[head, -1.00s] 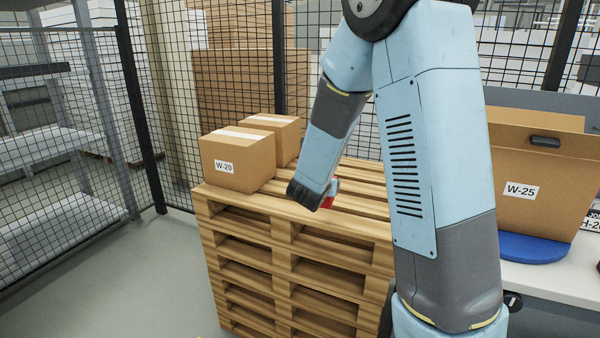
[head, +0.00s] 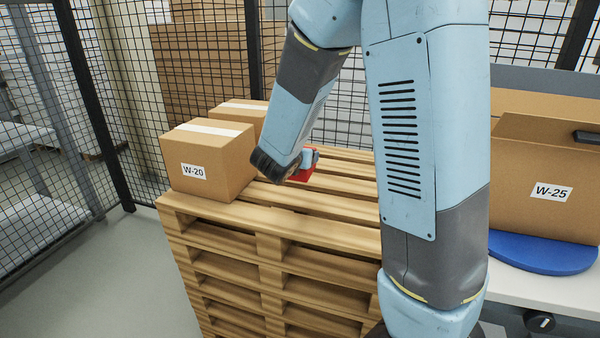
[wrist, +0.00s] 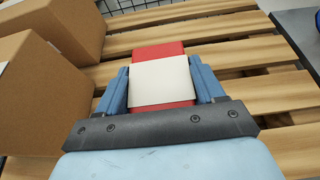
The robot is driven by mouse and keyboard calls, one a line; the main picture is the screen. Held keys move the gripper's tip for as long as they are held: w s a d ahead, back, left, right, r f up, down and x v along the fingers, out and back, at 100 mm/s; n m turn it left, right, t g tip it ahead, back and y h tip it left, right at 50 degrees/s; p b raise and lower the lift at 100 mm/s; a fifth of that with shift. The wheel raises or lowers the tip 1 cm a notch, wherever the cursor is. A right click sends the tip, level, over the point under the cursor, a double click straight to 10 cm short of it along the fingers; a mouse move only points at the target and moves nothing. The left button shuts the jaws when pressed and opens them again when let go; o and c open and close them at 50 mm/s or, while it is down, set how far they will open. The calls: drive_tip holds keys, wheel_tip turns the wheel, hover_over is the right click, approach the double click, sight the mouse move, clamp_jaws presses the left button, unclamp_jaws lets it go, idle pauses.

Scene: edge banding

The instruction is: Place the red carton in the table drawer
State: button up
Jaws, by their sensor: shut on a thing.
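The red carton (wrist: 158,52) with a pale panel on its upper face lies between the two blue fingers of my gripper (wrist: 162,84) in the wrist view. The fingers are shut on its two sides. It is over the slats of the wooden pallet stack (wrist: 243,54); I cannot tell whether it touches them. In the head view the carton (head: 303,172) shows only as a small red part beside my gripper (head: 308,160), mostly hidden by my arm. No table drawer can be made out in either view.
Brown boxes, one marked W-20 (head: 206,160), stand on the pallets left of my gripper. A white table (head: 545,290) at the right bears a blue round plate (head: 545,254) with a W-25 box (head: 545,185). Mesh fencing (head: 340,110) runs behind the pallets.

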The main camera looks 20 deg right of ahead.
drive_tip(key=shift+w+d+f, duration=0.6)
drive_tip(key=shift+w+f, duration=0.9)
drive_tip(key=shift+w, duration=0.45)
drive_tip(key=shift+w+d+f, duration=0.6)
drive_tip(key=shift+w+f, duration=0.95)
drive_tip(key=shift+w, duration=0.35)
drive_tip(key=shift+w+d+f, duration=0.6)
drive_tip(key=shift+w+f, duration=0.9)
drive_tip(key=shift+w, duration=0.45)
drive_tip(key=shift+f, duration=1.45)
drive_tip(key=o, duration=1.1)
drive_tip(key=shift+f, duration=0.1)
